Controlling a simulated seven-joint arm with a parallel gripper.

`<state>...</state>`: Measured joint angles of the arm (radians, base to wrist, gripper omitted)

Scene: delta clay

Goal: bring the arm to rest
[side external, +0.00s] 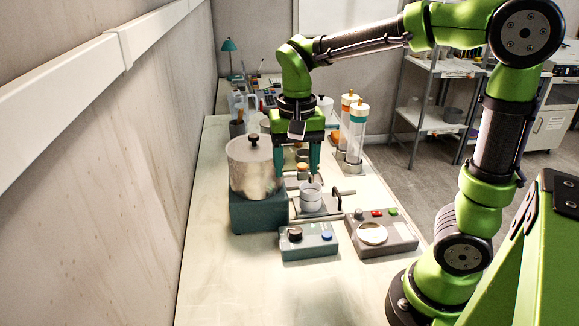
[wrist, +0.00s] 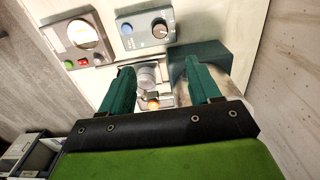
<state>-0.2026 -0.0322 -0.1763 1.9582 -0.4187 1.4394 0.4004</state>
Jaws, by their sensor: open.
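My green arm reaches over the bench from the right in the side external view. My gripper (side external: 297,166) points down above the bench, with its two teal fingers apart and nothing between them. In the wrist view my gripper (wrist: 160,88) also shows open, its fingers on either side of a small pale cup (wrist: 148,73) that lies beyond them. In the side external view the white cup (side external: 311,198) stands on a metal plate, in front of and below the fingers. I cannot tell the exact height of the fingertips above the bench.
A large metal pot (side external: 252,170) on a teal base (side external: 250,215) stands close left of my gripper. A control box (side external: 309,241) and a scale-like unit (side external: 380,234) stand in front. Clear tubes (side external: 356,135) stand behind right. The bench's near left (side external: 230,280) is clear.

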